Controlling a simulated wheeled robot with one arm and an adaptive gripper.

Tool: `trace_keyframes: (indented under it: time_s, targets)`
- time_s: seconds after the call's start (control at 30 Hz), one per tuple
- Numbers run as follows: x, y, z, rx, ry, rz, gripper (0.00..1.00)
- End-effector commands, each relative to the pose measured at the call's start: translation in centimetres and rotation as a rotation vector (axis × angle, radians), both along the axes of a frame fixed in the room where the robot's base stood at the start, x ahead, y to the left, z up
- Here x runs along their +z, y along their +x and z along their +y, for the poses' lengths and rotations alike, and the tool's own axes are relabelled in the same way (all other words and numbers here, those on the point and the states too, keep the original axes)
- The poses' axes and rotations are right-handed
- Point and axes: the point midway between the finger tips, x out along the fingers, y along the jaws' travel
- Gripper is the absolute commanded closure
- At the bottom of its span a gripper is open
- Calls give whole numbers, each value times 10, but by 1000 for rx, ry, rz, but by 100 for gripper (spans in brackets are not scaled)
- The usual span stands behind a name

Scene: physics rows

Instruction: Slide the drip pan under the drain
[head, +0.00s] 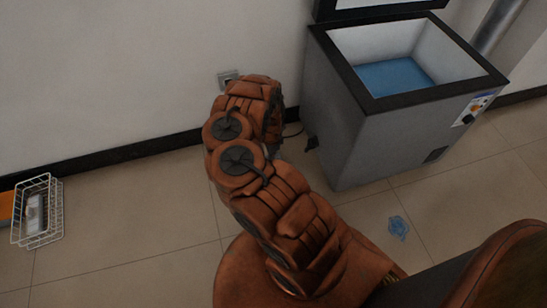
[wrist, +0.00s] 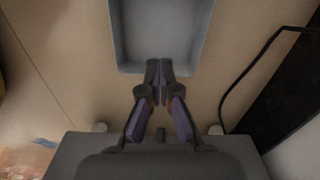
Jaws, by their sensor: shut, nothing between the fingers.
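The drip pan (wrist: 160,28) is a grey, shallow, empty tray on the tiled floor, at the top of the wrist view and cut off by its edge. My gripper (wrist: 159,66) is shut and empty, its fingertips at the pan's near rim; I cannot tell whether they touch it. In the head view my arm hides the gripper and the pan. A small dark fitting (head: 312,143), which may be the drain, sticks out low on the left side of the grey chest freezer (head: 345,135). The freezer's lid is up, with blue inside.
A black cord (wrist: 241,76) lies right of the pan, near the black baseboard (wrist: 285,90). A wall socket (head: 228,77) is behind my arm. A white wire basket (head: 42,236) stands far left. A blue puddle-like patch (head: 398,227) lies before the freezer.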

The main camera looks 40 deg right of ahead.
Motion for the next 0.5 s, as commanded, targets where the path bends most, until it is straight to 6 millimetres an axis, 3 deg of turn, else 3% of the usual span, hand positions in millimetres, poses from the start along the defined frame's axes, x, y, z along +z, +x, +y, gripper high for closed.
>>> trace_keyframes:
  time_s: [0.1,0.5]
  targets:
    - [-27,-2,0,-2,1,4,100]
    - [-89,-2,-1,-1,3,2,100]
